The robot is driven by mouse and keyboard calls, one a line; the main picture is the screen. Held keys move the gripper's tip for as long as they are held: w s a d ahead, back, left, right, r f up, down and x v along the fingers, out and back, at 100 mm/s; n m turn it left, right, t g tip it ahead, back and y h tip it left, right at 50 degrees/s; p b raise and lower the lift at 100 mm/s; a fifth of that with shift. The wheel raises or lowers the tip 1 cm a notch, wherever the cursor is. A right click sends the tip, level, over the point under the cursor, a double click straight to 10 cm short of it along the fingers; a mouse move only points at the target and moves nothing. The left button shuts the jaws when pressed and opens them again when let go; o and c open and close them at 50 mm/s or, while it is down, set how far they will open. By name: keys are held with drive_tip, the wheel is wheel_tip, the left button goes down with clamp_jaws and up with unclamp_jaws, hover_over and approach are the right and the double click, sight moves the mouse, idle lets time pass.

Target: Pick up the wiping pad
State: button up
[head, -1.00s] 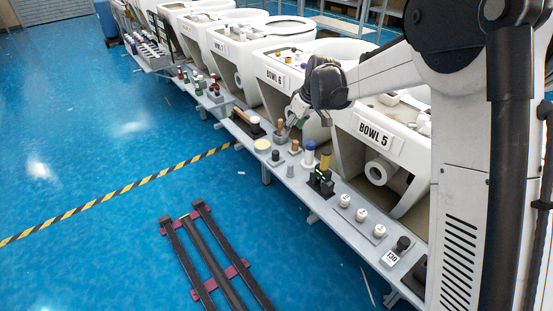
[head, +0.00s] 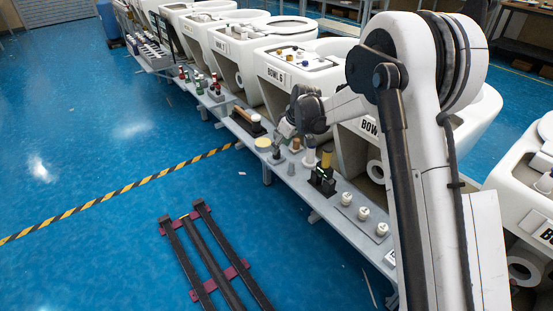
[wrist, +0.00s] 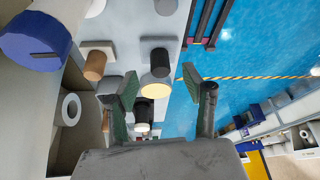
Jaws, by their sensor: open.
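A pale yellow round pad (head: 263,143), which looks like the wiping pad, lies on the front edge of the grey shelf. In the wrist view the pale pad (wrist: 157,91) shows between the two fingers, farther off than their tips. My gripper (wrist: 161,79) is open and empty, with green-faced fingers. In the head view my gripper (head: 285,131) hangs above the shelf, behind and to the right of the pad. My gripper hides part of the shelf there.
A dark knob (wrist: 158,58) stands beside the pad. A brown handle (wrist: 95,65) on a grey base and a blue-topped cylinder (wrist: 36,40) stand to the left in the wrist view. Toilet bowls (head: 290,70) line the back of the shelf (head: 328,208). Blue floor lies in front.

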sight(276, 160)
drive_tip(key=b+x, duration=0.1)
drive_tip(key=x, duration=0.4)
drive_tip(key=shift+w+a+b, duration=0.15)
drive_tip(key=shift+a+b, duration=0.05)
drive_tip(key=shift+b, duration=0.2)
clamp_jaws()
